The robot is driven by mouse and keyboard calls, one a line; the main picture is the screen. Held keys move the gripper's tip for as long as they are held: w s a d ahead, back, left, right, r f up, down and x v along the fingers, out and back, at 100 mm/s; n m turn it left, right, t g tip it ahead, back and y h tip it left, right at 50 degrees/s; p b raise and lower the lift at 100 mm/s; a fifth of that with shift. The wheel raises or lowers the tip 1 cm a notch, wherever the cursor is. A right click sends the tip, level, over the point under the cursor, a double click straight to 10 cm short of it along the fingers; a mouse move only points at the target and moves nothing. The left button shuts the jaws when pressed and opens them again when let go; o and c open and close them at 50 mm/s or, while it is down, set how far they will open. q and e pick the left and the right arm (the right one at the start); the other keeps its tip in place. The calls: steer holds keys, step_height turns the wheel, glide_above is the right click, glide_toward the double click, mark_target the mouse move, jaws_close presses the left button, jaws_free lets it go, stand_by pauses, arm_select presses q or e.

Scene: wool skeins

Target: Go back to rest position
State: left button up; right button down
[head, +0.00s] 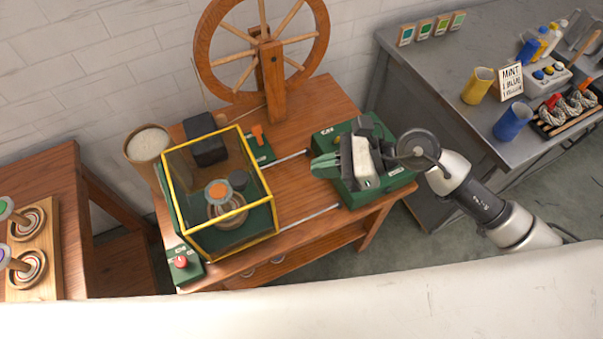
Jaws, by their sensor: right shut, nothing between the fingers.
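My right arm comes in from the right, and my right gripper (335,163) is over the green machine block (362,192) on the right side of the wooden table (315,215). The gripper is shut with nothing between its fingers. It hides part of the block, and I cannot tell whether it touches it. My left gripper is not in view.
A yellow-framed clear box (262,165) stands on the table's left, with a red-button box (183,263) at its front corner. A spinning wheel (272,75) stands behind. A grey bench (425,75) at right holds a yellow jug (478,86), a blue jug (512,121) and several skeins.

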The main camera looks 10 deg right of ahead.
steer(key=w+d+r+m+t+y, duration=0.25)
steer(key=r+m+t, duration=0.75)
steer(key=m+t, duration=0.75)
steer(key=s+d+f+m+g+h, duration=0.1)
steer(key=d+f+m+g+h, duration=0.1)
steer(key=d+f+m+h, duration=0.5)
steer(key=d+m+g+h, duration=0.1)
steer(key=m+h, duration=0.3)
steer(key=m, duration=0.7)
steer(key=s+d+f+m+g+h, duration=0.1)
steer(key=d+f+m+g+h, duration=0.1)
steer(key=d+f+m+h, duration=0.35)
steer(key=s+a+f+m+g+y, duration=0.1)
steer(key=s+f+m+g, duration=0.35)
steer(key=s, duration=0.35)
steer(key=s+a+f+m+g, duration=0.2)
steer(key=s+f+m+g, duration=0.25)
steer(key=s+g, duration=0.2)
step_height(320, 180, down, 26)
steer(key=s, duration=0.2)
steer(key=s+d+f+g, duration=0.2)
steer(key=s+d+f, duration=0.1)
steer(key=s+f, duration=1.2)
steer(key=shift+s+f, duration=0.3)
steer(key=shift+s, duration=0.2)
